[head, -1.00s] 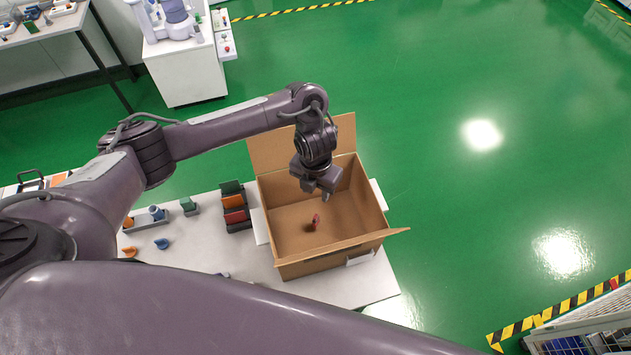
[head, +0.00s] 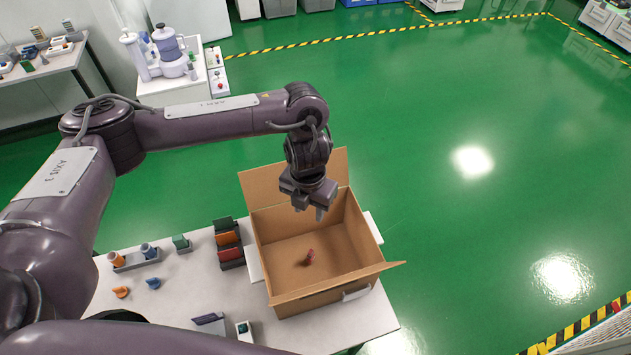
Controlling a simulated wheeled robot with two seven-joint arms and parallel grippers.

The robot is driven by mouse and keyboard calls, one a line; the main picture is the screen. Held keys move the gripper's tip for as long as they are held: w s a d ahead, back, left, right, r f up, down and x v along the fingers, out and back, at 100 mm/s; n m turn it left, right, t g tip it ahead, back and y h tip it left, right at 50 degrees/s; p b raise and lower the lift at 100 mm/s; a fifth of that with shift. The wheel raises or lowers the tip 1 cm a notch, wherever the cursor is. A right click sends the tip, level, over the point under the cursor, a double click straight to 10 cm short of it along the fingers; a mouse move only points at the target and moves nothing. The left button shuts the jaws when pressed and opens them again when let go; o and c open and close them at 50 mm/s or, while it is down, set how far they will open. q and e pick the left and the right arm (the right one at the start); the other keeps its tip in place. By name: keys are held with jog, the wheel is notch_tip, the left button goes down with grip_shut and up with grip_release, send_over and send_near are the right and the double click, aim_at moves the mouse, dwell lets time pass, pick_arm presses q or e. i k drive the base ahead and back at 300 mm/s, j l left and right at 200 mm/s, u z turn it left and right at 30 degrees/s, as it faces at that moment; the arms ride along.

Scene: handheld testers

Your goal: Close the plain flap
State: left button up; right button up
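An open brown cardboard box (head: 290,294) stands on the white table. A plain brown flap (head: 262,186) stands up and outward along its back edge. Another brown flap (head: 372,274) sticks out at the front right. Pale panels show at the left side (head: 255,264) and right side (head: 373,228); I cannot tell if they are flaps. A small red item (head: 310,257) lies inside on the box floor. My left gripper (head: 309,209) hangs over the back part of the box, pointing down, fingers apart and empty. My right gripper is not in view.
Left of the box on the table (head: 190,290) are a rack of green and orange pieces (head: 229,243) and several small orange and blue parts. A dark-faced piece (head: 209,321) and a small white device (head: 244,330) lie near the front. Green floor is clear to the right.

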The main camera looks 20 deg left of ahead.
aim_at(298, 294)
jog(key=k+l, duration=0.1)
jog(key=l, duration=0.65)
jog(key=k+l, duration=0.1)
jog(key=l, duration=1.4)
jog(key=k+l, duration=0.15)
jog(key=l, duration=0.6)
